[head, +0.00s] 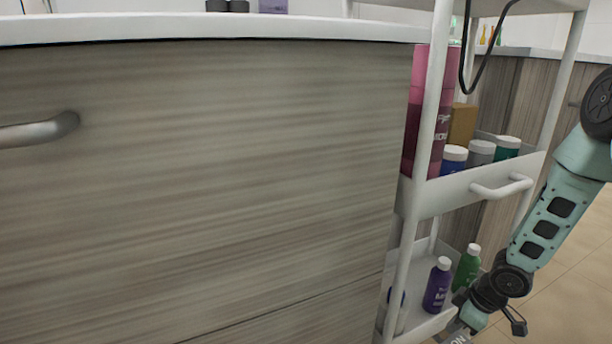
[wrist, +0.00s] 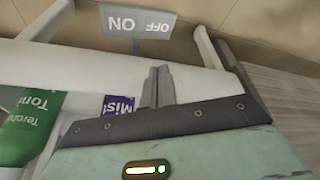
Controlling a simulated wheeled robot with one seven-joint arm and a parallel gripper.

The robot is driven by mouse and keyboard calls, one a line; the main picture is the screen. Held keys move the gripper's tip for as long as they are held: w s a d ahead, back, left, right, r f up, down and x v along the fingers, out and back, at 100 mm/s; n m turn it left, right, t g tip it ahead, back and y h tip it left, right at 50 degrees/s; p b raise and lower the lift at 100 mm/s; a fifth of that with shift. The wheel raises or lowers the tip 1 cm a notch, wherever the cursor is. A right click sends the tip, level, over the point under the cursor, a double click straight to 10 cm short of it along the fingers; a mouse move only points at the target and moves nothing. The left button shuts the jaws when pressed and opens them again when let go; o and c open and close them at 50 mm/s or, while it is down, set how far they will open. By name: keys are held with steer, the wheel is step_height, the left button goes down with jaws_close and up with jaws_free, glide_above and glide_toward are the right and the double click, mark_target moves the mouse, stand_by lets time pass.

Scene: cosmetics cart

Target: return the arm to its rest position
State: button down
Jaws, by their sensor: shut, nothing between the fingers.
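My arm (head: 545,225) reaches down from the right edge of the head view, in front of the white cart's right side. Its lower end is low beside the bottom shelf, near a purple bottle (head: 437,287) and a green bottle (head: 467,267). In the wrist view my gripper (wrist: 158,72) has its two fingers together with nothing between them. A grey ON/OFF plate (wrist: 138,22) is just beyond the fingertips. The green bottle (wrist: 30,125) and the purple bottle's label (wrist: 118,104) lie left of the fingers there.
The white cart (head: 470,188) holds several capped bottles and a pink container (head: 430,115) on its middle shelf. A side handle (head: 503,187) sticks out near my arm. A wood-fronted cabinet (head: 210,180) fills the left. Tiled floor (head: 570,290) is open at lower right.

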step_height(320, 180, up, 12)
steer(key=s+m+h, duration=0.2)
steer(key=m+h, duration=0.1)
steer(key=m, duration=0.1)
steer(key=s+a+r+m, duration=0.5)
steer(key=s+a+r, duration=0.3)
steer(key=r, duration=0.4)
steer(key=s+a+r+n+g+y+p, duration=0.1)
steer(key=s+a+r+n+p, duration=0.35)
steer(key=s+a+r, duration=0.35)
steer(key=s+a+r+n+g+p, duration=0.2)
steer(key=s+a+r+n+p, duration=0.15)
steer(key=s+a+p, duration=0.5)
step_height(320, 180, up, 37)
steer(key=w+p, duration=0.2)
steer(key=p, duration=3.2)
steer(key=shift+w+a+r+m, duration=0.2)
steer(key=shift+a+m, duration=0.1)
steer(key=shift+m, duration=0.1)
